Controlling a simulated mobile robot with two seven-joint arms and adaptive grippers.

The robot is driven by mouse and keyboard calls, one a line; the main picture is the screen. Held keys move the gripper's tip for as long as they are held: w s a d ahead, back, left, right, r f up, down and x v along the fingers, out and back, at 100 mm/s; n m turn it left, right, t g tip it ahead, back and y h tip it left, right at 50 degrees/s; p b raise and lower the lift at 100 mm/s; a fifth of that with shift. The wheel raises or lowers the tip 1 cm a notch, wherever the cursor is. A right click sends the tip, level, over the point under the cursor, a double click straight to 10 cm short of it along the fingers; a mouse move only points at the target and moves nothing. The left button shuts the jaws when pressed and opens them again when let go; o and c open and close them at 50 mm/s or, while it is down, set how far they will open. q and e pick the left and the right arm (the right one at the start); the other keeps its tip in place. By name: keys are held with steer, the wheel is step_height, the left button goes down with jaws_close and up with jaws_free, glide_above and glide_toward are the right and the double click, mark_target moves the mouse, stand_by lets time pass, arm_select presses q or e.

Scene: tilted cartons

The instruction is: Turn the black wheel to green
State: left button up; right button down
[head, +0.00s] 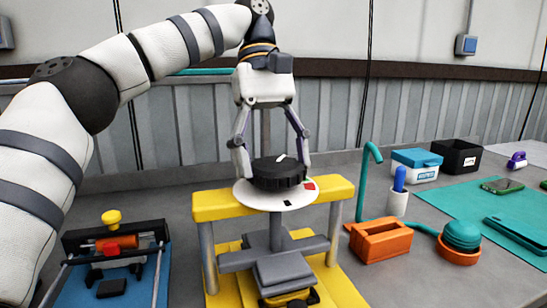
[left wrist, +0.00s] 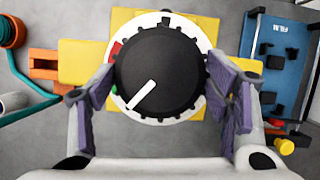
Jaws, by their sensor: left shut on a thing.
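The black wheel (head: 279,176) is a ribbed knob lying flat on a round white dial (head: 248,196) on a yellow and grey stand. My left gripper (head: 274,166) comes down from above with one finger on each side of the wheel, shut on it. In the left wrist view the wheel (left wrist: 175,60) sits between the purple-padded fingers (left wrist: 158,78). Its white pointer line points to the lower left of that view. A green mark (left wrist: 114,90) shows at the dial's left edge, just above the pointer's end, with a red mark (left wrist: 116,47) higher up. My right gripper is out of view.
A blue-based fixture (head: 110,270) stands left of the yellow stand (head: 335,187). An orange block (head: 380,240), a teal hooked pipe (head: 367,185), a teal-topped orange round piece (head: 460,240) and boxes are to the right. A wall closes the back.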

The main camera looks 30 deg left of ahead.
arm_select(q)
steer(key=m+y, duration=0.1)
steer(key=m, duration=0.2)
steer(key=shift+d+g, duration=0.1)
steer(key=shift+g, duration=0.3)
steer(key=shift+w+m+g+y, duration=0.1)
steer(key=shift+m+g+y, duration=0.35)
steer(key=shift+m, duration=1.25)
steer(key=o, duration=1.1)
steer(key=shift+o, duration=0.2)
